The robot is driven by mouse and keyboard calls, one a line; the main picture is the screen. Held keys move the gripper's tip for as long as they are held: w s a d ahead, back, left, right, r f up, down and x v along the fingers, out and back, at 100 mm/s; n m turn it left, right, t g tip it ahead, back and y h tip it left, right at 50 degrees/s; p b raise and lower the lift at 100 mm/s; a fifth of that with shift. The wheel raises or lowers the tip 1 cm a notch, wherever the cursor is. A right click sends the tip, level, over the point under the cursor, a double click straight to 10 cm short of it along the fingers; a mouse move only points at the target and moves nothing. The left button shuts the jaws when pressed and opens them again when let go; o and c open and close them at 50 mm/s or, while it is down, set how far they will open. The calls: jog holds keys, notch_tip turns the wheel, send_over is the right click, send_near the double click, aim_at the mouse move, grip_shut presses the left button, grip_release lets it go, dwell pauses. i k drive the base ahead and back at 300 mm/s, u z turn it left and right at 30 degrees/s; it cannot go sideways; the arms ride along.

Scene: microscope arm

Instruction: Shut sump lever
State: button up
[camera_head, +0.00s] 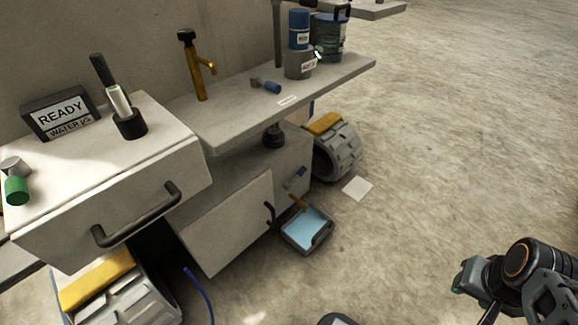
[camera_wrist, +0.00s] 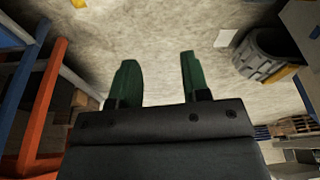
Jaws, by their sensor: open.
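No part is clearly marked as the sump lever. A small yellow lever-like piece (camera_head: 298,203) sticks up at the back of a tray of blue liquid (camera_head: 322,246) on the floor, beside the cabinet. A small blue-and-grey piece (camera_head: 296,178) shows on the cabinet's side just above it; I cannot tell which is the lever. My gripper (camera_wrist: 156,65) is open and empty in the wrist view, its two green fingers apart over bare floor. In the head view my arm is at the lower right, well away from the tray.
The cabinet door (camera_head: 228,222) has a dark handle (camera_head: 268,213) close to the tray. Orange and blue bars (camera_wrist: 42,95) stand left in the wrist view. The floor between arm and tray is clear.

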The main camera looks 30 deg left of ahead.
aim_at(297, 177)
jog(key=u, duration=1)
jog(key=i, duration=0.9)
jog(key=u, duration=0.95)
